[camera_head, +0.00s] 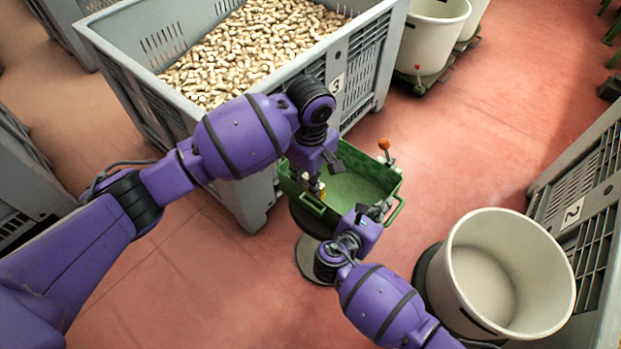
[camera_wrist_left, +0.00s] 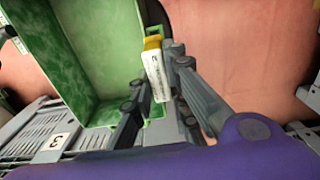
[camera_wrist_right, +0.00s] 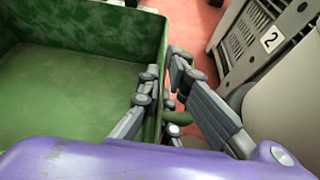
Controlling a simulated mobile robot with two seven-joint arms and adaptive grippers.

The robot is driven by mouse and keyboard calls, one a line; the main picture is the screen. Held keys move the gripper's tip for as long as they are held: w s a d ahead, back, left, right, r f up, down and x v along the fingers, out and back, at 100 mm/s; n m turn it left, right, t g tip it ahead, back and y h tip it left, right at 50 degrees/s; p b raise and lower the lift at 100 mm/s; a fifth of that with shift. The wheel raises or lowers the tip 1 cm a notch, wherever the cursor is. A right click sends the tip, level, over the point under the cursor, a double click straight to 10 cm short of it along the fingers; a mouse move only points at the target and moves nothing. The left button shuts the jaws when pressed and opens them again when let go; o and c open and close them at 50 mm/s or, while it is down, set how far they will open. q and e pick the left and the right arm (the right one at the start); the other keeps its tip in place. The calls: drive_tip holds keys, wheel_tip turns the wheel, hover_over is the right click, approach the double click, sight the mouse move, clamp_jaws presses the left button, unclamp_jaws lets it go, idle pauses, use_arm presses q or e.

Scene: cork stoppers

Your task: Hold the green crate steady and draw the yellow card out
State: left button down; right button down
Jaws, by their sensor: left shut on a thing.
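The green crate (camera_head: 352,192) stands upright, open at the top and empty inside. It fills the left of the right wrist view (camera_wrist_right: 70,100). The yellow card (camera_wrist_left: 155,68), white with a yellow top end, is at a small green holder on the crate's end wall. My left gripper (camera_head: 318,190) is shut on the card, with a finger on each side in the left wrist view (camera_wrist_left: 155,75). How deep the card sits is hidden. My right gripper (camera_head: 372,212) straddles the crate's opposite wall, one finger inside and one outside (camera_wrist_right: 160,70); whether it clamps is unclear.
A large grey bin (camera_head: 120,60) full of cork stoppers (camera_head: 255,50) stands close behind the crate. A white tub (camera_head: 548,285) stands at the right, near another grey bin (camera_head: 590,215). An orange knob (camera_head: 384,144) rises at the crate's far side. Red floor is open beyond.

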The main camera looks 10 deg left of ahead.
use_arm(q)
drive_tip(key=shift+r, duration=0.15)
drive_tip(key=shift+r, duration=1.9)
use_arm(e)
drive_tip(key=c, duration=1.9)
unclamp_jaws()
drive_tip(key=shift+o, duration=0.2)
drive_tip(key=v, duration=1.2)
